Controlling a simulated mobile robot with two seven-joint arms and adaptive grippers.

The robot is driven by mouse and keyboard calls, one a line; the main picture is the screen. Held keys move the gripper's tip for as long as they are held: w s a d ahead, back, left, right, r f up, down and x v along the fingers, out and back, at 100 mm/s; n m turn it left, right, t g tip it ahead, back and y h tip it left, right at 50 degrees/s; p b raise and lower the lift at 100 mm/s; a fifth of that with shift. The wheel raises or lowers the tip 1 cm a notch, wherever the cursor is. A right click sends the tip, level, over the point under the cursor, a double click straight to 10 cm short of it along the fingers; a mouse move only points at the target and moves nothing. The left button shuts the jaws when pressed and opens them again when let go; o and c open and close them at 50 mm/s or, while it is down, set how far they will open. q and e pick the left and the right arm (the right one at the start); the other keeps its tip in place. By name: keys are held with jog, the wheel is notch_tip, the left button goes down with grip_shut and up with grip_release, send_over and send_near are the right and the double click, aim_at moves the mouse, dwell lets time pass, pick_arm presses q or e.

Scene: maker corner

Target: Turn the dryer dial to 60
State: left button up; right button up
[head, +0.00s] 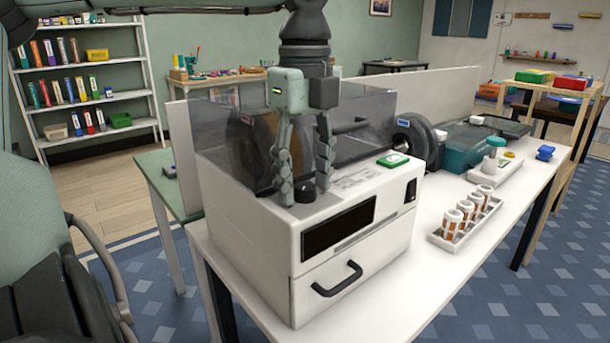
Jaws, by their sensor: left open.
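The dryer (258,250) is a white box with a clear smoky lid, standing on a white table. Its dial (305,191) is a small black knob on the top front ledge. My left gripper (303,184) points down over the dial, with its two fingers apart on either side of it. I cannot tell whether the fingers touch the dial. The dark display (338,228) on the front shows no readable number. Scale marks around the dial cannot be made out. My right gripper is not in view.
A black drawer handle (337,279) sticks out at the dryer's front. A green-and-white item (393,160) lies on the dryer's top right.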

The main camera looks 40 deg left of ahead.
pick_arm(q)
jog(key=c, duration=1.1)
grip_shut()
jog(key=m+b, duration=0.1)
jog(key=m, duration=0.3)
jog(key=shift+m, duration=0.3)
jog(key=shift+m+b, duration=0.3)
jog(key=shift+m, duration=1.5)
jog(key=m, duration=0.4)
jog(key=shift+m, duration=0.3)
jog(key=m, duration=0.2)
jog(key=shift+m, duration=0.4)
jog(key=shift+m+p, duration=0.35)
jog(key=shift+m, duration=1.75)
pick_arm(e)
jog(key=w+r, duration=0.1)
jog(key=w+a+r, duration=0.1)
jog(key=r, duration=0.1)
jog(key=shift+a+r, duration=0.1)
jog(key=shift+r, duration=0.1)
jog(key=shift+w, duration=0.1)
